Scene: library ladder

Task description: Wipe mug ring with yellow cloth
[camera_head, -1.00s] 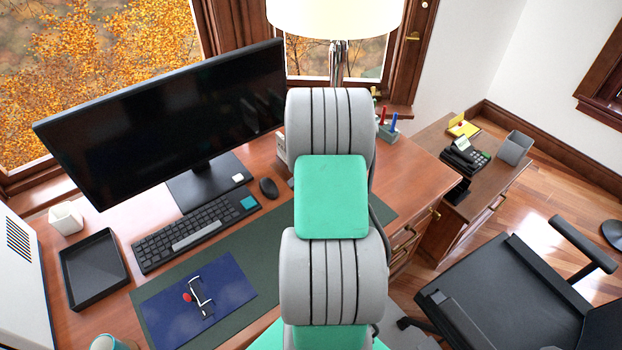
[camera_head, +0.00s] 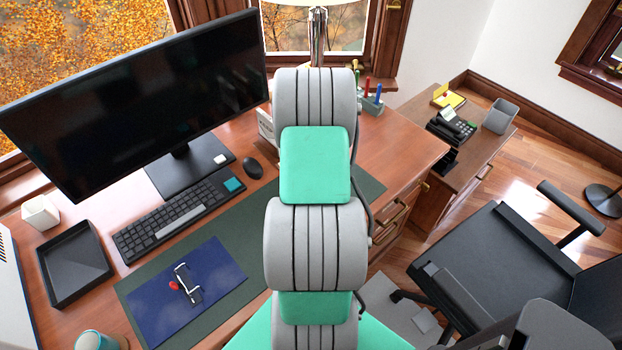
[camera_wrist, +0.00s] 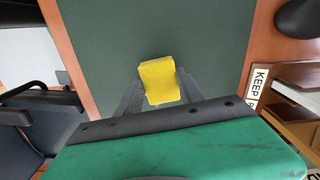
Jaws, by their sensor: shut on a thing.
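My gripper (camera_wrist: 160,76) shows in the wrist view, its two dark fingers shut on a folded yellow cloth (camera_wrist: 158,88). The cloth sits between the fingertips, over the dark green desk mat (camera_wrist: 110,35). I cannot tell whether it touches the mat. In the head view my arm hides the gripper and cloth. A teal-rimmed mug (camera_head: 97,341) stands at the bottom left edge of the head view, partly cut off. I see no mug ring in either view; my arm covers part of the mat.
A keyboard (camera_head: 175,218), mouse (camera_head: 253,168), black tray (camera_head: 76,264) and monitor (camera_head: 135,95) occupy the desk. A black chair (camera_head: 497,243) stands at right. The wrist view shows a lettered sign (camera_wrist: 257,82).

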